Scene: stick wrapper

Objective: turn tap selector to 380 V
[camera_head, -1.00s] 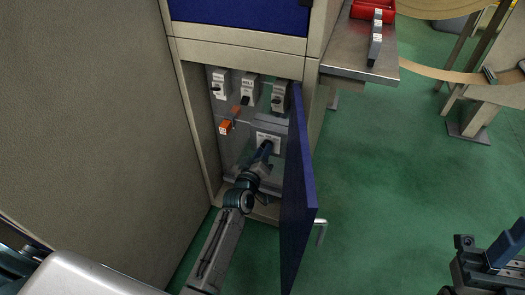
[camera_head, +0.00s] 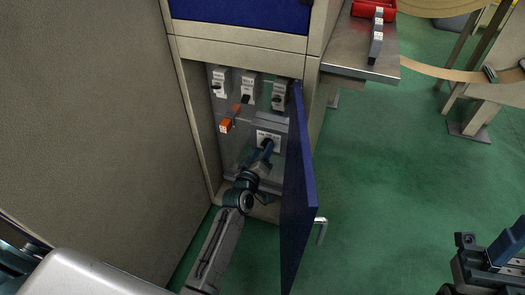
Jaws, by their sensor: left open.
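The label plate (camera_head: 267,138), presumably of the tap selector, is on the grey back panel inside the open cabinet. Its print is too small to read. My left gripper (camera_head: 266,147) reaches into the cabinet just below and against this plate in the picture. The gripper is open. It hides the selector's knob, so I cannot tell its setting or whether the jaws touch it. A dark assembly with a blue part at the lower right (camera_head: 490,262) appears to be my right gripper, cut off by the frame edge; its jaws are unclear.
The blue cabinet door (camera_head: 299,195) stands open close to the right of my left arm, with a metal handle (camera_head: 320,231). Several switches (camera_head: 248,88) and an orange lever (camera_head: 228,124) sit above the plate. Green floor (camera_head: 390,180) is clear to the right.

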